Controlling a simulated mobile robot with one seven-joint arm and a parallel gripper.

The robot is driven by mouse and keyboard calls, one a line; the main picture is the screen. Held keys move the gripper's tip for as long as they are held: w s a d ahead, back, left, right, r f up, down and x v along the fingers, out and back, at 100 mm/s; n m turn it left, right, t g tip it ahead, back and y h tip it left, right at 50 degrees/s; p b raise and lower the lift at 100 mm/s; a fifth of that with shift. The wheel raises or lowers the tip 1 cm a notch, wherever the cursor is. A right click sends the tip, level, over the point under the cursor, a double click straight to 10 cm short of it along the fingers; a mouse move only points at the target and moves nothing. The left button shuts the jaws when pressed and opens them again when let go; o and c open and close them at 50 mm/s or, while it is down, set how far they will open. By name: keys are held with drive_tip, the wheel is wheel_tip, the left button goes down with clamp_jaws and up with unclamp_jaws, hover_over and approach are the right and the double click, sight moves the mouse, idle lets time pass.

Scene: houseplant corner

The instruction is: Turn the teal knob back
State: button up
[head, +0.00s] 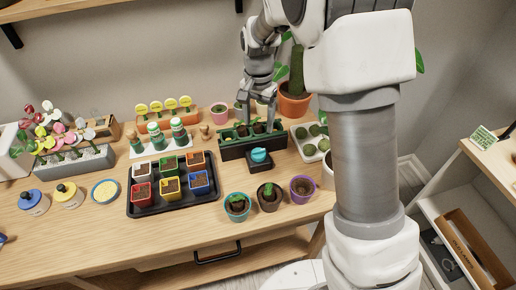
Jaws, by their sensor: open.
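The teal knob (259,155) sits on a small black base (261,167) on the wooden table, right of the middle. It stands just in front of a long dark green planter box (237,150). My gripper (258,121) points down over the planter box, behind the knob and apart from it in the picture. It is open. Its fingertips are small here, and I cannot tell whether they touch the plants in the box. The knob's top shows clearly; its exact turn is too small to read.
A black tray (176,211) of coloured pots lies left of the knob. Three small pots, teal (237,214), brown (269,205) and purple (301,197), stand in front. A white tray (303,151) with green balls is at right.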

sight(258, 150)
wheel_tip(258, 150, down, 12)
drive_tip(key=shift+f, duration=0.15)
idle(0.3)
drive_tip(key=c, duration=1.1)
